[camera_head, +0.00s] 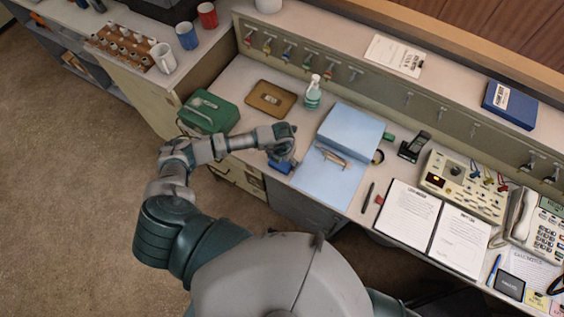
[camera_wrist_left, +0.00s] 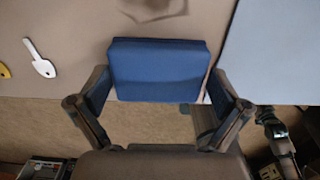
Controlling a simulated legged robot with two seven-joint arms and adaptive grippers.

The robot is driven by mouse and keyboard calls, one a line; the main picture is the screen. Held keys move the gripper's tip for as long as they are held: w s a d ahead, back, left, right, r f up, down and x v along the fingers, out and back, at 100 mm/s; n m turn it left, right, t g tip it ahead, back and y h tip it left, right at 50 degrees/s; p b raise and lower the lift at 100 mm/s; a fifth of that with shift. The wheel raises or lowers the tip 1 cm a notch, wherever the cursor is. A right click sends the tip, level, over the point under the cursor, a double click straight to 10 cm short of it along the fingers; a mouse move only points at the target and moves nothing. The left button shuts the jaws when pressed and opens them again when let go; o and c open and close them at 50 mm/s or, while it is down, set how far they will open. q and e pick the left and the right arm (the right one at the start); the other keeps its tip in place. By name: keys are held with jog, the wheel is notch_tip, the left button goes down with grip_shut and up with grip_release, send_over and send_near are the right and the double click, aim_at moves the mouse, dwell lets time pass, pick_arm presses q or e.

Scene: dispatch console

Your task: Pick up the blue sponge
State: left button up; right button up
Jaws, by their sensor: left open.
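The blue sponge (camera_wrist_left: 158,71) lies flat near the front edge of the desk in the left wrist view. In the head view a blue piece of it (camera_head: 281,166) shows just below my left gripper (camera_head: 283,148), which partly hides it. My left gripper is open, and in the left wrist view its two fingers (camera_wrist_left: 157,108) stand one to each side of the sponge's near part. I cannot tell whether they touch it.
A light blue folder (camera_head: 328,184) lies right of the sponge. A white key (camera_wrist_left: 40,60) lies to its left in the wrist view. The desk's front edge is close.

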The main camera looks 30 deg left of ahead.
pick_arm(q)
jog(key=shift+a+f, duration=0.1)
jog(key=shift+f, duration=0.05)
jog(key=shift+c, duration=0.3)
jog(key=c, duration=0.7)
jog(key=shift+o, duration=0.2)
